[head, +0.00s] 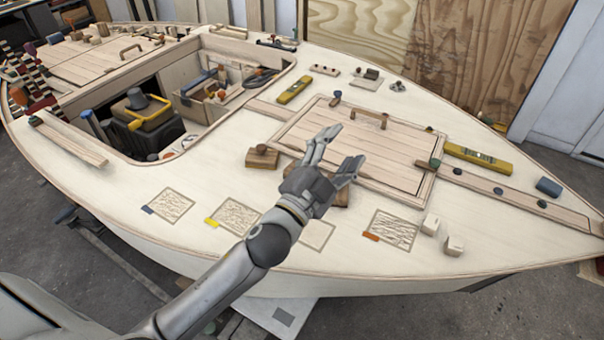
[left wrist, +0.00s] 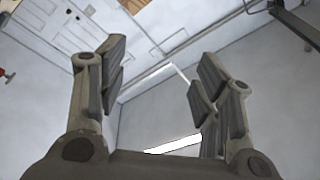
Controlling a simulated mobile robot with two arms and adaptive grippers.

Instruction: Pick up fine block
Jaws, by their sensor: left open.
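My left gripper (head: 345,150) is open and empty above the deck, in front of the plank hatch. Its two spread fingers also show in the left wrist view (left wrist: 160,75), with only walls and ceiling behind them. A wooden block with a dark knob (head: 262,157) lies on the deck left of the gripper. Another wooden block (head: 340,198) lies partly hidden under the gripper. Two small pale blocks, one nearer the hatch (head: 430,224) and one nearer the hull edge (head: 454,246), lie to the right. I cannot tell which block is the fine one. My right gripper is not in view.
The hatch (head: 390,155) has a raised frame and handle. Marked patches, one with a yellow tag (head: 235,217) and one with an orange tag (head: 393,229), lie along the near deck. An open cockpit (head: 110,155) with tools is at left. A yellow level (head: 478,158) lies right.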

